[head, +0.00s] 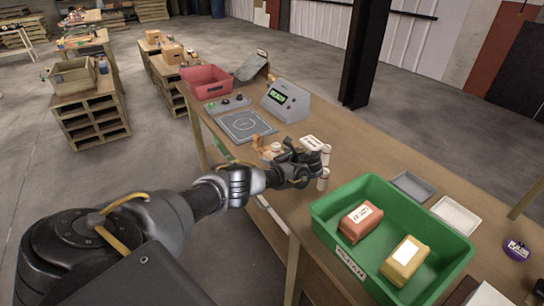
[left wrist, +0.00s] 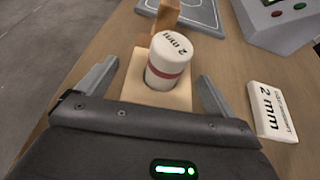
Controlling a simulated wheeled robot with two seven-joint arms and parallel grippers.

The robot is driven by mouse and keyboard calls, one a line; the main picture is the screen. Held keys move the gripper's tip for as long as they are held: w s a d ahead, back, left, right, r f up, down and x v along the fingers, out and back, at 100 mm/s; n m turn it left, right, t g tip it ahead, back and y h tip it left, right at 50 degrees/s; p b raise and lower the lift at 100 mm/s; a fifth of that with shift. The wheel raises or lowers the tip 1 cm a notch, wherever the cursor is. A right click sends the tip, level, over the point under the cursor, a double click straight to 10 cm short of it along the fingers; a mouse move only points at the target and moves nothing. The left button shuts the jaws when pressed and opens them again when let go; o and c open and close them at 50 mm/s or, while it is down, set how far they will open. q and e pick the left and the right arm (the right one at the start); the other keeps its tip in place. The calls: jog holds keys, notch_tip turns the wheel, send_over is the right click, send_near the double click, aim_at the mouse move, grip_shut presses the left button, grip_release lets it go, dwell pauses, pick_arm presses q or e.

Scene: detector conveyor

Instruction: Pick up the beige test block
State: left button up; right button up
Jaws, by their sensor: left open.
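In the left wrist view, a light beige block (left wrist: 130,90) lies between the spread fingers of my left gripper (left wrist: 158,85). A white cylinder (left wrist: 170,62) with a red band and "2 mm" on top stands over the block and hides part of it. Whether the cylinder rests on the block or is fixed in it I cannot tell. Both fingers stand apart from the block, with nothing held. In the head view my left gripper (head: 296,166) is low over the table and hides most of the block. My right gripper is not in view.
A white "2 mm" block (left wrist: 272,110) lies right of my left gripper. An orange-brown piece (left wrist: 165,14) stands just beyond the cylinder. White cylinders (head: 323,180) stand close by. A green bin (head: 452,245) with packages is at right; a grey plate (head: 246,125) and control box (head: 286,101) lie beyond.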

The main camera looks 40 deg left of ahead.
pick_arm(q)
jog(key=shift+c, duration=0.3)
jog(key=shift+a, duration=0.1)
jog(key=c, duration=1.1)
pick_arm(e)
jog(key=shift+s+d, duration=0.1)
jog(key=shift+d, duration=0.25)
pick_arm(q)
jog(key=shift+c, duration=0.2)
jog(key=shift+r, duration=0.8)
jog(key=s+r+p, duration=0.5)
jog(key=s+r, duration=0.6)
jog(key=s, duration=0.3)
jog(key=shift+a+r+p, duration=0.25)
jog(key=shift+a+p, duration=0.05)
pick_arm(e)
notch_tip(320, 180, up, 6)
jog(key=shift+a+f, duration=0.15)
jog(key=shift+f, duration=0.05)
